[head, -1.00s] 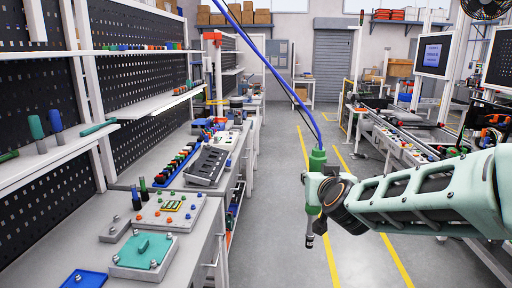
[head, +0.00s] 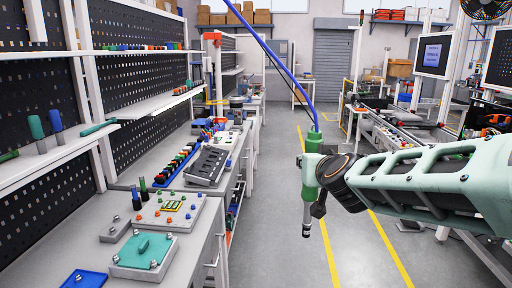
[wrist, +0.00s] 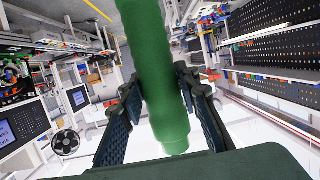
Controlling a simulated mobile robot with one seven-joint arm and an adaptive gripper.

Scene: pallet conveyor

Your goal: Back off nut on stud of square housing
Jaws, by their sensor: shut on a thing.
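My gripper (head: 318,178) is shut on a green power tool (head: 310,172) with a dark nose pointing down and a blue hose at its top. It hangs over the aisle, right of the bench and apart from it. In the wrist view the tool's green body (wrist: 158,80) lies between my dark fingers. On the near bench sit a squarish grey housing with a teal top (head: 143,249) and bolt-like fittings at its corners, and a grey plate (head: 185,215) with a small square centre and coloured knobs. I cannot tell which fitting carries the nut.
A small grey block (head: 114,230) with an upright stud and a blue tray (head: 84,279) lie near the housing. A black sloped rack (head: 207,165) stands farther back. Pegboard shelves (head: 150,105) rise behind the bench. The aisle floor (head: 280,230) is clear.

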